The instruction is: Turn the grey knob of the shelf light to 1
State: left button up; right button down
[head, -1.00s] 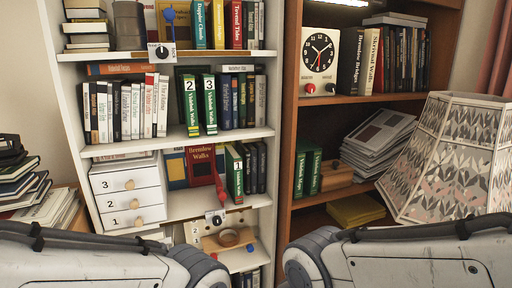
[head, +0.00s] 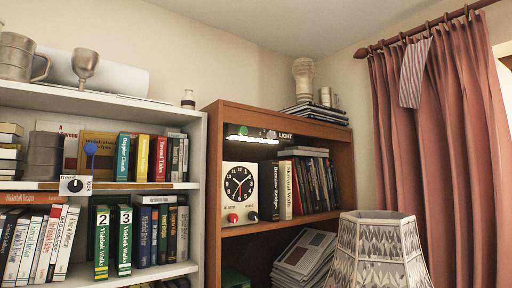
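The shelf light (head: 252,140) is a bright lit strip under the top board of the brown bookcase, right of the middle of the head view. The word LIGHT stands at its right end. A small knob-like grey part (head: 271,134) sits just left of that word; its setting is too small to read. A small green part (head: 243,130) is further left on the same strip. Neither of my grippers shows in the head view.
Below the light stand a white clock (head: 239,190) with a red and a dark knob, and books (head: 300,188). A patterned lampshade (head: 378,250) stands in front at the lower right. A white bookcase (head: 200,150) is at left, a pink curtain (head: 440,150) at right.

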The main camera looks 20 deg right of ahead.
aim_at(270, 135)
jog(key=i, duration=1)
jog(key=z, duration=0.2)
